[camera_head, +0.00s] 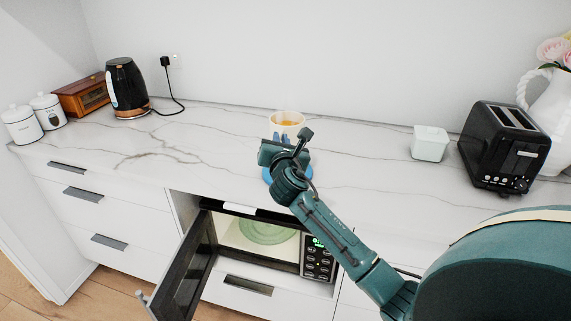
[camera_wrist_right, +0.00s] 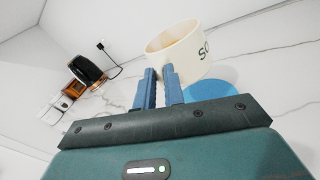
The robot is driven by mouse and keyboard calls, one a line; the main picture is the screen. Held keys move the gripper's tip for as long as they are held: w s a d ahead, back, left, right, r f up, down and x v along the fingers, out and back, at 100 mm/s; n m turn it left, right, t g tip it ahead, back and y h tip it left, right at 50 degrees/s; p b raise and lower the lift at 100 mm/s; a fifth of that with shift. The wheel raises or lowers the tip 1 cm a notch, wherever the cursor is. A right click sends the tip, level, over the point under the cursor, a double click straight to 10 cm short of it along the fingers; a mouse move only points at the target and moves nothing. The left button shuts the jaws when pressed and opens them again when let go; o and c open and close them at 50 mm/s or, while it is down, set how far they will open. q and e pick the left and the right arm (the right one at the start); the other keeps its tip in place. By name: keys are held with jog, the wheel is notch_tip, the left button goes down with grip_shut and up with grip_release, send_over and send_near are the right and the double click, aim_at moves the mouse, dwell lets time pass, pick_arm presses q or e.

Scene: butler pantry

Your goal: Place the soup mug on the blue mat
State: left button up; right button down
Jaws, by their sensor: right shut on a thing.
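The cream soup mug (camera_head: 287,122) with orange soup is held by my right gripper (camera_head: 280,138) over the counter. In the right wrist view the mug (camera_wrist_right: 188,50) shows part of its dark lettering. The blue fingers (camera_wrist_right: 159,75) are shut at its near side; the exact part gripped is hidden. The round blue mat (camera_head: 267,175) lies on the counter, mostly hidden by my right gripper and wrist. In the right wrist view the mat (camera_wrist_right: 215,92) shows below the mug. I cannot tell how high the mug is above it. My left gripper is not in view.
Below the counter, the microwave (camera_head: 318,262) has its door (camera_head: 185,270) open, with a green plate (camera_head: 262,231) inside. The counter (camera_head: 215,150) left of the mat is clear.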

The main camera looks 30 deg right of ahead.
notch_tip(320, 180, down, 10)
jog(key=shift+a+r+b, duration=0.1)
jog(key=shift+r+b, duration=0.1)
jog(key=shift+b, duration=0.9)
jog(key=c, duration=1.5)
grip_release()
jog(key=shift+s+f, duration=0.1)
jog(key=shift+f, duration=0.05)
jog(key=v, duration=1.2)
jog(key=s+a+f+m+g+y, duration=0.1)
jog(key=s+a+f+m+y, duration=0.3)
jog(key=f, duration=0.3)
jog(key=s+a+f+m+g+y, duration=0.2)
jog(key=s+a+f+m+y, duration=0.1)
jog(key=s+a+f+m, duration=0.25)
jog(key=s+a+f+m+y, duration=0.1)
jog(key=s+a+f+m, duration=0.1)
jog(key=m, duration=0.3)
jog(key=s+a+f+m+g+y, duration=0.1)
jog(key=s+a+f+m+y, duration=0.1)
jog(key=s+a+m, duration=0.1)
jog(key=s+a+f+m+g+y, duration=0.1)
jog(key=s+a+f+m, duration=0.1)
jog(key=s+m, duration=0.4)
jog(key=shift+a+f+m, duration=0.2)
jog(key=shift+a+m, duration=0.15)
